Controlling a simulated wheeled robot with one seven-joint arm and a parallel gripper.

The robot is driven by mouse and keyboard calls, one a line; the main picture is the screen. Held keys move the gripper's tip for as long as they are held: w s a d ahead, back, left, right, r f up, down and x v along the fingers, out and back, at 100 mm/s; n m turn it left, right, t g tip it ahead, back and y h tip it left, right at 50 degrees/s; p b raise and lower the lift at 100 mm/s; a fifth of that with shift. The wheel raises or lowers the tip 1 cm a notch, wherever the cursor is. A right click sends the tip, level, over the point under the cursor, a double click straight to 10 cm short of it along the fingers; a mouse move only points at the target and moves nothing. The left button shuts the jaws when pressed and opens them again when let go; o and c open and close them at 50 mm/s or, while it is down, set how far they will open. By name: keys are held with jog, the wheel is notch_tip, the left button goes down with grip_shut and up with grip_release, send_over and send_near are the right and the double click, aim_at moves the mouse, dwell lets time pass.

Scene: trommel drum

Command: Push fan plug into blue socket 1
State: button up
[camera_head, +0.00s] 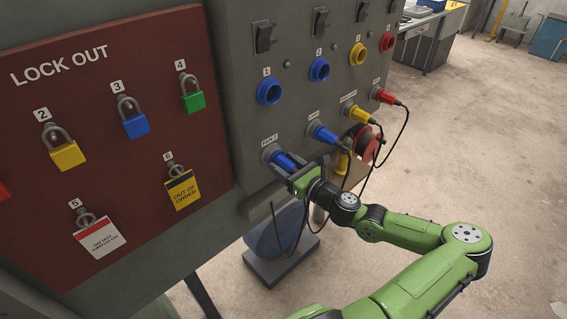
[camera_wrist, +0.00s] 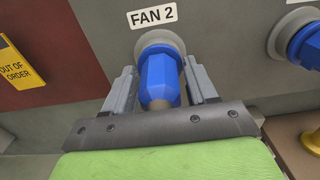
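Blue socket 1 (camera_head: 269,91) is an empty blue ring on the grey panel, upper row, under the label "1". The blue fan plug (camera_head: 284,161) sits in the grey holder labelled "FAN 2" in the lower row. It also shows in the wrist view (camera_wrist: 158,80), with its front end in the round grey holder (camera_wrist: 160,44). My gripper (camera_head: 297,176) is at the plug, below and right of socket 1. In the wrist view its fingers (camera_wrist: 160,88) stand on both sides of the plug, very close; whether they press on it I cannot tell.
A second blue plug (camera_head: 323,134), a yellow plug (camera_head: 360,116) and a red plug (camera_head: 388,97) sit to the right, with cables hanging. Blue socket 2 (camera_head: 319,69) is right of socket 1. The red lock-out board (camera_head: 110,130) with padlocks is at left.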

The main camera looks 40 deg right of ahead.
grip_shut()
jog(key=s+p, duration=0.1)
jog(key=s, duration=0.5)
dwell(1.1)
jog(key=shift+d, duration=0.1)
jog(key=shift+s+p, duration=0.65)
jog(key=shift+s, duration=1.85)
jog(key=w+r+p, duration=0.2)
jog(key=r+p, duration=0.7)
jog(key=r, duration=0.1)
jog(key=w+r+p, duration=0.2)
jog(key=r+p, duration=0.6)
jog(key=r, duration=0.2)
jog(key=shift+p, duration=0.35)
